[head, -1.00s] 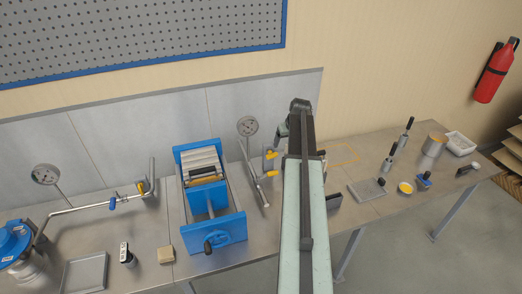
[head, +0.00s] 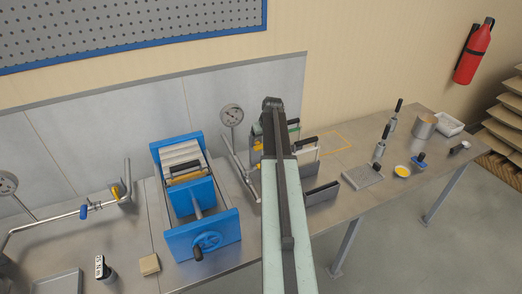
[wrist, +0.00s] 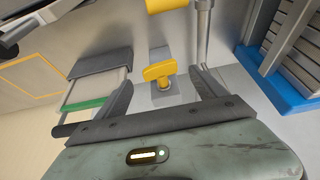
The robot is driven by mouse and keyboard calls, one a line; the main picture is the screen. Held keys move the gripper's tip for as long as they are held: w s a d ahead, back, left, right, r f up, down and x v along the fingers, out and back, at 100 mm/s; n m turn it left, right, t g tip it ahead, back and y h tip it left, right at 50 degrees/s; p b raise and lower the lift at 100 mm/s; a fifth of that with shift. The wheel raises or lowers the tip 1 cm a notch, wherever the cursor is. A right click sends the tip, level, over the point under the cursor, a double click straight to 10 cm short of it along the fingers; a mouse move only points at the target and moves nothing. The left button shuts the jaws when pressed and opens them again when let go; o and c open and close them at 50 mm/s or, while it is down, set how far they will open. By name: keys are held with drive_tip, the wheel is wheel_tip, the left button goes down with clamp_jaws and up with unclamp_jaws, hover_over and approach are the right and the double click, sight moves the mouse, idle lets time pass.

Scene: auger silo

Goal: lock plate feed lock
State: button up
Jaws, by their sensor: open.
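In the wrist view a yellow T-shaped knob (wrist: 160,75) stands on a small grey block, between the two dark fingers of my open gripper (wrist: 163,88). I see no finger clearly touching it. A second yellow part (wrist: 166,5) shows at the top edge, by a grey pipe. No label shows which part is the feed lock. In the head view my arm hides most of this spot; a bit of yellow (head: 258,143) shows just left of it. The blue plate press (head: 203,240) stands left of my arm, and its blue frame shows in the wrist view (wrist: 283,100).
A pressure gauge (head: 231,115) on a pipe stands between press and arm.

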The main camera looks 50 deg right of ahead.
sight(260, 146)
drive_tip(key=b+x, duration=0.2)
drive_tip(key=x, duration=0.2)
drive_tip(key=shift+a+r, duration=0.1)
drive_tip(key=shift+r, duration=0.1)
drive_tip(key=c, duration=1.4)
drive_tip(key=shift+s+t+y, duration=0.1)
drive_tip(key=shift+t+y, duration=0.2)
drive_tip(key=shift+y, duration=0.4)
drive_tip(key=o, duration=1.4)
drive_tip(key=shift+r, duration=0.1)
